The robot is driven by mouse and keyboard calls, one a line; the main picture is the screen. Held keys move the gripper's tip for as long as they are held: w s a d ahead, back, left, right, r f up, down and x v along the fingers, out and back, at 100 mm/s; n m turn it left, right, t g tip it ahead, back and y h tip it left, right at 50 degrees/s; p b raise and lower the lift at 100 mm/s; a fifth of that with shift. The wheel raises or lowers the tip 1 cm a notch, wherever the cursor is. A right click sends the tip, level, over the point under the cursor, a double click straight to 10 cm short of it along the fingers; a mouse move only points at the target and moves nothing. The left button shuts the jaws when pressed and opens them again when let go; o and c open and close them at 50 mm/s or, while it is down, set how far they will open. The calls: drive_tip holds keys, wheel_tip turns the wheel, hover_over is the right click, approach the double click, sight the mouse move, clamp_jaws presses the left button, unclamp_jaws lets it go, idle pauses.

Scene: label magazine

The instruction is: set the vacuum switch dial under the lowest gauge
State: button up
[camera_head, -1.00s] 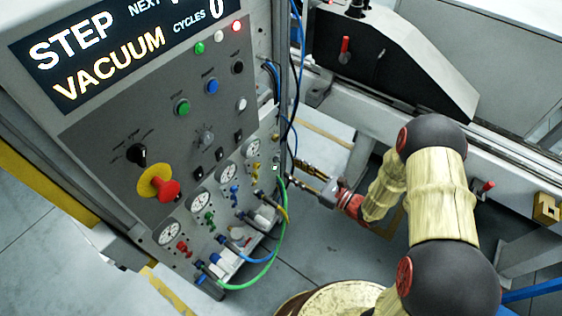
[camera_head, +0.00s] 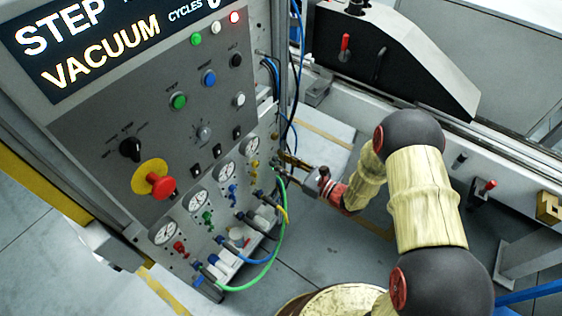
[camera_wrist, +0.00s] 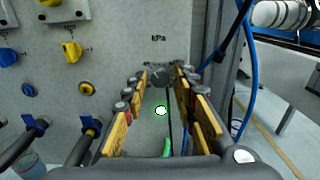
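A small grey dial (camera_wrist: 160,75) sits on the panel face under a "kPa" label, in the upper middle of the wrist view. In the head view my gripper (camera_head: 289,162) is at the panel's right edge, and the dial is too small to make out. The lowest gauge (camera_head: 163,232) is at the panel's lower left, with a red knob (camera_head: 180,247) beside it.
Other gauges (camera_head: 223,172) climb the panel to the right. Blue (camera_wrist: 8,57) and yellow (camera_wrist: 72,52) knobs lie left of my fingers. A green hose (camera_head: 278,240) loops out below my gripper. Blue cables (camera_wrist: 246,80) hang at the right. A red emergency button (camera_head: 162,187) sticks out.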

drive_tip(key=c, duration=0.6)
clamp_jaws()
drive_tip(key=shift+n, duration=1)
drive_tip(key=o, duration=0.9)
unclamp_jaws()
drive_tip(key=v, duration=1.2)
